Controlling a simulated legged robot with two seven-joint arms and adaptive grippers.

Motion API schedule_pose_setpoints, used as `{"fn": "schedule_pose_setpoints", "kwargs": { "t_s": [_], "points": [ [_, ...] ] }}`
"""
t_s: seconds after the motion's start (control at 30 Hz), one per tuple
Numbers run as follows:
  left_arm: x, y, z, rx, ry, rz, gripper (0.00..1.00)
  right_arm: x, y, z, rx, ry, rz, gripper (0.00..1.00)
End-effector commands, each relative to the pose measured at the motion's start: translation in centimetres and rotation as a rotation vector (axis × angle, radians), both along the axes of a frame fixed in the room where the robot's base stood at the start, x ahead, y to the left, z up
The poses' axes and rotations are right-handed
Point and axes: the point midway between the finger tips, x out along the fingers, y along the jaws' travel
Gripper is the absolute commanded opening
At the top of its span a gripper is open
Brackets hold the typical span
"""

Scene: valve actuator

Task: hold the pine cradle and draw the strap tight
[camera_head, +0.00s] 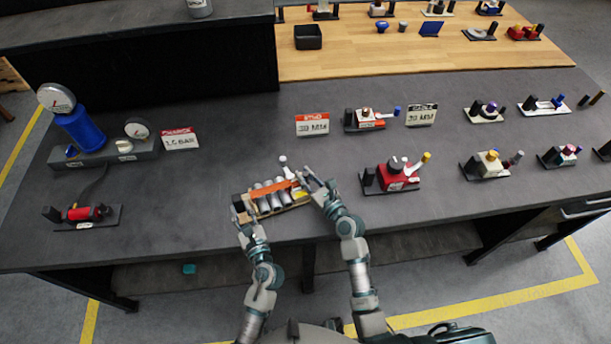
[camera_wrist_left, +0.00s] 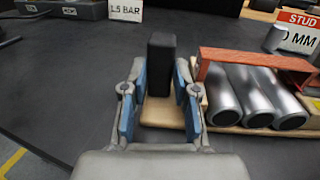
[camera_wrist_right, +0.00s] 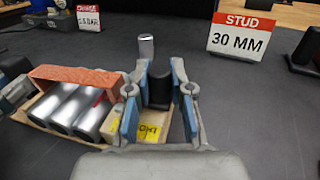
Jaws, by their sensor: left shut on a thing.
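The pine cradle (camera_head: 291,207) lies on the dark bench and holds several grey metal cylinders (camera_head: 266,198). An orange-red strap (camera_head: 273,188) crosses over the cylinders; it also shows in the left wrist view (camera_wrist_left: 240,62) and right wrist view (camera_wrist_right: 75,78). My left gripper (camera_head: 240,212) is shut on the upright black block (camera_wrist_left: 161,85) at the cradle's left end. My right gripper (camera_head: 309,186) is open, its fingers either side of a dark upright piece (camera_wrist_right: 158,88) at the right end. A grey-tipped post (camera_wrist_right: 146,47) stands just beyond it. A yellow label (camera_wrist_right: 149,132) lies below those fingers.
A red-and-grey valve unit (camera_head: 397,177) stands right of my right gripper. The STUD 30 MM sign (camera_head: 312,124) stands behind the cradle. A blue cylinder with a gauge (camera_head: 80,130) is at the left. Bench between them is clear.

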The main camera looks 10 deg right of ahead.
Motion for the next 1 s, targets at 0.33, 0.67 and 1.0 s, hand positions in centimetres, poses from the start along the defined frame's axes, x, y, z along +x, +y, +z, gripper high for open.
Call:
{"fn": "schedule_pose_setpoints", "kwargs": {
  "t_s": [0.33, 0.67, 1.0],
  "points": [
    [0.0, 0.0, 0.2, -0.003, -0.004, 0.000, 0.00, 0.2, -1.0, 0.0, -0.004, 0.000, -0.002, 0.00],
    [0.0, 0.1, 0.2, -0.003, -0.005, 0.002, 0.00, 1.4, -6.1, 0.0, -0.003, -0.001, -0.003, 0.00],
    [0.0, 0.2, 0.2, -0.003, -0.004, 0.004, 0.00, 1.4, -6.2, 0.0, -0.002, 0.000, -0.003, 0.30]
  ]
}}
